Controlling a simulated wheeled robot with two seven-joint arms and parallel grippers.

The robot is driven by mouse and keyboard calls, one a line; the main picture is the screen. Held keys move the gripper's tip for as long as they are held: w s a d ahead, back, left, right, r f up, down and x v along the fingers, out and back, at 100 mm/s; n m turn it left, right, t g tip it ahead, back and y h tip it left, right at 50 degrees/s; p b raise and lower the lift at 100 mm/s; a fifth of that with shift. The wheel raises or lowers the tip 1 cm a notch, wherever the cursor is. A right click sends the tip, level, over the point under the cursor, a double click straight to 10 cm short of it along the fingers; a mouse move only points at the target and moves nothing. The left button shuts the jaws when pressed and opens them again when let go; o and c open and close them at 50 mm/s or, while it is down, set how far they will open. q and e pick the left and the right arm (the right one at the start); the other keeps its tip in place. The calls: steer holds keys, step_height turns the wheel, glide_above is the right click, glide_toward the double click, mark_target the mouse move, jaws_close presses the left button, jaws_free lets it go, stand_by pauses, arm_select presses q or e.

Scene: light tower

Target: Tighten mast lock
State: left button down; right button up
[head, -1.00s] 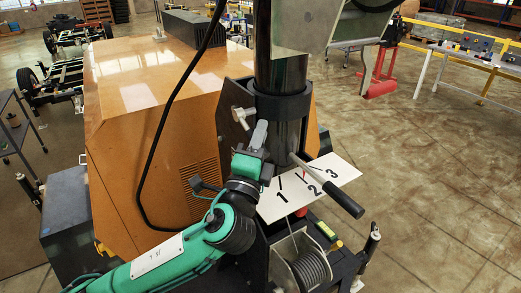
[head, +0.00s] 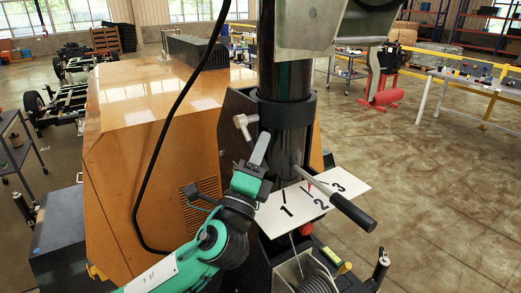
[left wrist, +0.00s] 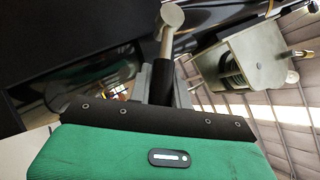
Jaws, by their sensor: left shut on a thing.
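The mast lock is a pale metal T-shaped handle (head: 243,124) at the left side of the black mast collar (head: 287,108). My left gripper (head: 261,148) reaches up from below, beside the dark mast. In the left wrist view, the lock's round metal end (left wrist: 172,16) stands beyond the fingers. The fingers of the left gripper (left wrist: 162,88) close on the dark lower part of the handle. The exact contact is partly hidden in the head view. My right gripper is not in view.
A white plate numbered 1, 2, 3 (head: 270,219) sits below the collar. A crank with a black grip (head: 353,212) juts out over it. A winch drum (head: 316,284) is below. An orange housing (head: 135,150) stands left, with a black cable in front.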

arm_select(q)
steer(key=c, duration=1.3)
jaws_free()
steer(key=shift+s+f, duration=0.1)
steer(key=shift+s+a+f, duration=0.1)
steer(key=shift+s+f, duration=0.15)
steer(key=b+v, duration=0.5)
steer(key=v, duration=0.8)
steer(key=shift+r+b, duration=0.15)
steer(key=shift+b, duration=0.15)
steer(key=shift+c, duration=0.3)
